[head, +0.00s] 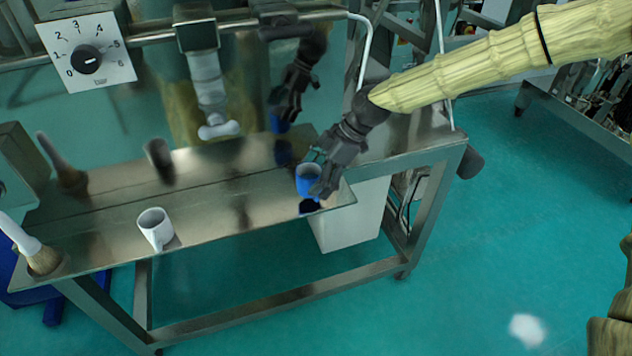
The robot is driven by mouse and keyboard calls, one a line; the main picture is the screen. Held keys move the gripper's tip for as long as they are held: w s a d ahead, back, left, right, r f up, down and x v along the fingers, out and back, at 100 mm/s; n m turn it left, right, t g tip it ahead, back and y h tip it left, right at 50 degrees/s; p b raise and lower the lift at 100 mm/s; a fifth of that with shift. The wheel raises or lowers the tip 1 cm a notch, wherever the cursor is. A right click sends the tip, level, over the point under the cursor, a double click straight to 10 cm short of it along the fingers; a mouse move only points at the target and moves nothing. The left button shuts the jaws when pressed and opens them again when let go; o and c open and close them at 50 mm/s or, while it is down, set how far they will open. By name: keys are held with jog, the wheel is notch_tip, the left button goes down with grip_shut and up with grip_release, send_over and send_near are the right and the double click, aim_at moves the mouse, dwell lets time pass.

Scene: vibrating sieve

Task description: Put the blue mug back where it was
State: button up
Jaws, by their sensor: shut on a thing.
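The blue mug (307,179) is at the right end of the shiny metal table (215,210) in the head view. My gripper (321,176) is shut on it from the upper right, and its dark fingers cover the mug's right side. The mug looks upright, with its open top facing up. A dark blue reflection shows just below it on the metal. I cannot tell whether its base touches the table or hangs slightly above it.
A white mug (156,229) stands on the table at left-centre. A brush (40,255) stands at the far left end. A mirror-like panel behind reflects them. A control box with a dial (88,58) hangs upper left. The table's middle is clear.

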jog(key=shift+f+p, duration=0.7)
jog(key=shift+f, duration=0.7)
jog(key=shift+f, duration=0.15)
jog(key=o, duration=0.9)
jog(key=b+v, duration=0.5)
jog(key=v, duration=0.7)
